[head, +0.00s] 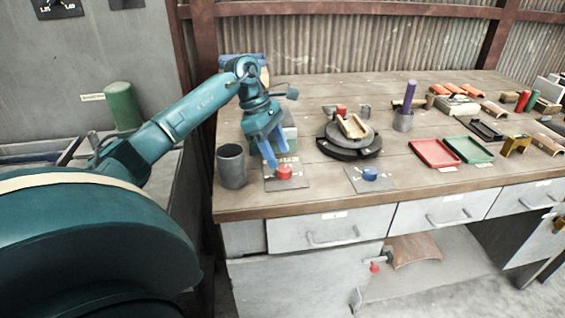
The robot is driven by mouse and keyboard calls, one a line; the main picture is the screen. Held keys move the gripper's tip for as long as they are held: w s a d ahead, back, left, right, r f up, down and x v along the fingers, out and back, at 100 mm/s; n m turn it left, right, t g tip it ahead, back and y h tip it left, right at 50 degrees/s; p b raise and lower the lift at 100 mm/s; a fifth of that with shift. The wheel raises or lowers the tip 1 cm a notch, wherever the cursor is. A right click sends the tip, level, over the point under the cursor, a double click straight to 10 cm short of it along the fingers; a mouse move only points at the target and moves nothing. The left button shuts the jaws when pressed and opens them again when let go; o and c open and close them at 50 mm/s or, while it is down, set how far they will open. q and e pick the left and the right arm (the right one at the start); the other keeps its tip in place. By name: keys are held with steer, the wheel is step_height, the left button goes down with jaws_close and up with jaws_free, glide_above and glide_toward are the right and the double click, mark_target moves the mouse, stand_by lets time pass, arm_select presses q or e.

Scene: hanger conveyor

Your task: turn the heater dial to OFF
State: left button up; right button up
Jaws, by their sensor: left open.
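I cannot tell whether a fingertip touches the dial. My right gripper is not in view.
A dark grey cup (232,167) stands just left of the red dial's plate. A round black turntable (349,143) is behind the dials. A red tray (434,154) and a green tray (468,151) lie to the right. Bench space between the blue dial and red tray is clear.

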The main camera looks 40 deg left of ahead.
mark_target(284, 168)
arm_select(q)
steer(key=shift+x, duration=1.95)
steer(key=shift+c, duration=0.3)
steer(key=c, duration=0.9)
